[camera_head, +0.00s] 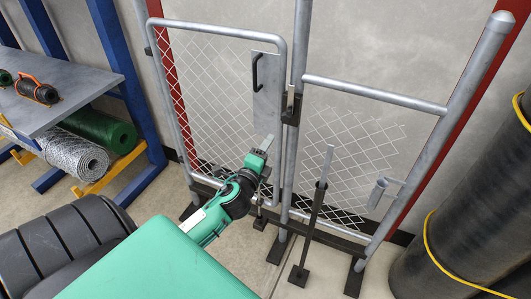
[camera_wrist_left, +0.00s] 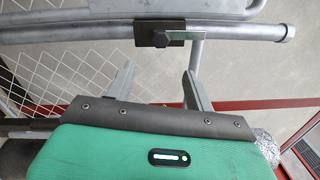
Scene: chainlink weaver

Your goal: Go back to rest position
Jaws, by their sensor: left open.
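My left gripper (camera_head: 266,156) is in front of the lower part of the chain-link gate (camera_head: 217,32), its arm reaching in from the lower left. In the left wrist view its two grey fingers (camera_wrist_left: 160,74) stand apart with nothing between them. A metal latch block (camera_wrist_left: 160,33) on a grey pipe lies beyond the fingertips and apart from them. The gate's plate with a black handle (camera_head: 266,95) is above the gripper in the head view. My right gripper is not in view.
A latch (camera_head: 291,108) sits on the middle post. A second mesh panel (camera_head: 345,150) is right of it, with a short stand (camera_head: 318,205) in front. Dark rolls (camera_head: 470,215) stand at right. A shelf (camera_head: 75,85) with mesh rolls (camera_head: 75,155) is at left.

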